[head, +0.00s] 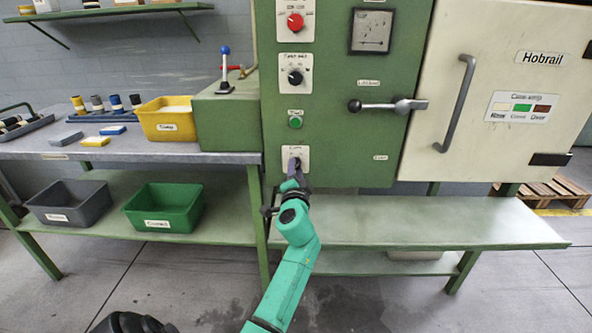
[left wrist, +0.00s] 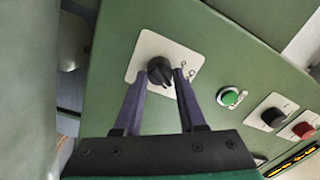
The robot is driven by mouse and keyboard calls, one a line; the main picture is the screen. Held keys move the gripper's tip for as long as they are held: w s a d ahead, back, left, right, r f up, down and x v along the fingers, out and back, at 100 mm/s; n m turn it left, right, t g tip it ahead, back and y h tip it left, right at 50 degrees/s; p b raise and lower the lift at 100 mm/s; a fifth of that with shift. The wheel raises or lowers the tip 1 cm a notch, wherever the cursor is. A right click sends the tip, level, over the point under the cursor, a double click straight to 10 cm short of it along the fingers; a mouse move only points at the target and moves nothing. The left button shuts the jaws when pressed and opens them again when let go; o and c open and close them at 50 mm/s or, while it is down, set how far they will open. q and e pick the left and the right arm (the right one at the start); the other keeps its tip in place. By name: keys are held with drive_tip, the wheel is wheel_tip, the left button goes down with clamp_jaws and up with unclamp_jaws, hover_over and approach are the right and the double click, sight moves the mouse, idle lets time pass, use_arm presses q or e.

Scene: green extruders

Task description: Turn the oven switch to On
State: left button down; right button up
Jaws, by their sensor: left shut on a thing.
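The oven switch is a black rotary knob (left wrist: 160,72) on a pale square plate (head: 302,153), low on the left part of the green oven front. My left gripper (head: 293,173) reaches up to this plate on a teal arm. In the left wrist view its two purple fingers (left wrist: 162,76) sit on either side of the knob and are shut on it. The fingers cover part of the knob. The marks on the plate are too small to read, so I cannot tell the switch's setting.
Above the switch are a green button (head: 295,122), a black dial (head: 295,77) and a red knob (head: 296,21). A lever handle (head: 385,105) and the cream door (head: 500,65) are to the right. A green bench (head: 420,222) stands below the oven. A yellow bin (head: 168,124) is left.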

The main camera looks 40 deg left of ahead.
use_arm(q)
drive_tip(key=shift+a+r+m, duration=0.1)
drive_tip(key=shift+m, duration=0.3)
use_arm(e)
drive_tip(key=shift+s+a, duration=0.1)
drive_tip(key=shift+a, duration=0.3)
drive_tip(key=shift+d, duration=0.1)
use_arm(q)
drive_tip(key=c, duration=0.5)
unclamp_jaws()
use_arm(e)
drive_tip(key=shift+d, duration=0.4)
